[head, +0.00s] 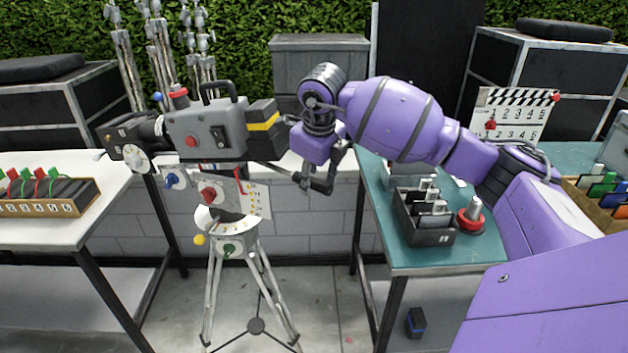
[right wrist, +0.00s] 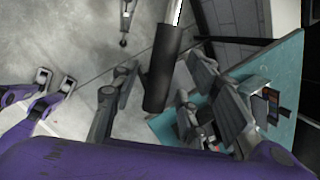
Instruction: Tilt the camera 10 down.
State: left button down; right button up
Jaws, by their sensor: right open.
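The grey film camera (head: 205,130) stands on a pale tripod (head: 262,285), left of centre in the head view. A white scale plate (head: 256,200) with small marks hangs under its body, and a white round dial (head: 208,217) sits below. My right gripper (head: 315,183) is just right of the camera, below its yellow-banded end. In the right wrist view, the black grip of a handle (right wrist: 163,82) with a light rod lies between the open fingers of my right gripper (right wrist: 162,72); I see no firm contact. The scale reading is too small to tell. My left gripper is out of view.
A teal-topped table (head: 430,258) with a black bin (head: 425,228) and a red-based item (head: 471,218) stands at right. A white table (head: 85,225) with a wooden slotted box (head: 50,210) stands at left. Bare floor lies around the tripod.

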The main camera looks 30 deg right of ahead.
jog(key=v, duration=1.1)
